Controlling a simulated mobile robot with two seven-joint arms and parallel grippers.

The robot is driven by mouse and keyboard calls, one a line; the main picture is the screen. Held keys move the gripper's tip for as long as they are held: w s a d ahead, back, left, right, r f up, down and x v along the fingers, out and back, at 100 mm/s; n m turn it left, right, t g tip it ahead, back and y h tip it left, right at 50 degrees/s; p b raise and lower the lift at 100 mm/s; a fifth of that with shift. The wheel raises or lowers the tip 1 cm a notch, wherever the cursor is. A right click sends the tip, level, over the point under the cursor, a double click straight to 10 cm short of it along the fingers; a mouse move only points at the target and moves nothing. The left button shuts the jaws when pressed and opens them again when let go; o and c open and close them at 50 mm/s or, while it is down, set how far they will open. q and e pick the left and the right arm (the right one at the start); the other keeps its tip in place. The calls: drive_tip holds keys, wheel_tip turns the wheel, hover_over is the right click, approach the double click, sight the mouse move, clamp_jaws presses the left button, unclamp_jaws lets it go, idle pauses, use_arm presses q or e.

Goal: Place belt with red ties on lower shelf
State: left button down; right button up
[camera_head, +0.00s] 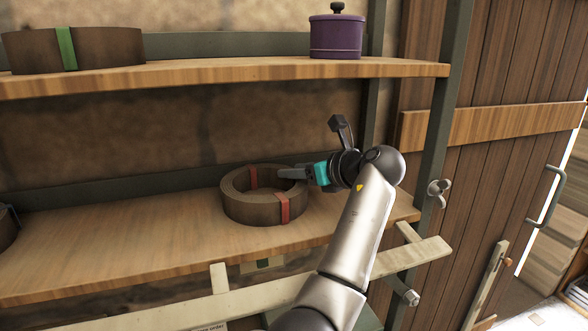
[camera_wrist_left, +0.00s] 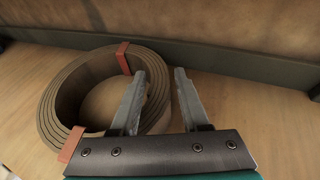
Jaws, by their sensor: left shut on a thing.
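The belt with red ties (camera_head: 238,208) is a dark brown coiled ring with two red ties. It lies flat and appears to rest on the lower shelf (camera_head: 120,245), near its right end. My left gripper (camera_head: 285,174) reaches in from the right in the head view and is shut on the belt's right wall. In the left wrist view, the gripper fingers (camera_wrist_left: 160,85) straddle the wall of the coil (camera_wrist_left: 62,108), one on the inner side and one on the outer side. My right gripper is not in view.
The upper shelf (camera_head: 230,72) holds a belt with a green tie (camera_head: 110,48) and a purple pot (camera_head: 336,38). Another dark ring (camera_head: 6,228) is cut off at the lower shelf's left end. The lower shelf between the rings is clear. A green post (camera_head: 440,125) stands at right.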

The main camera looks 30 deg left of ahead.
use_arm(q)
drive_tip(key=shift+s+d+r, duration=0.2)
drive_tip(key=shift+d, duration=0.2)
drive_tip(key=shift+f, duration=0.1)
drive_tip(key=c, duration=0.6)
unclamp_jaws()
drive_tip(key=shift+w+a+f, duration=0.1)
drive_tip(key=shift+a+f, duration=0.05)
drive_tip(key=shift+o, duration=1.1)
drive_tip(key=b+v, duration=0.2)
drive_tip(key=v, duration=1)
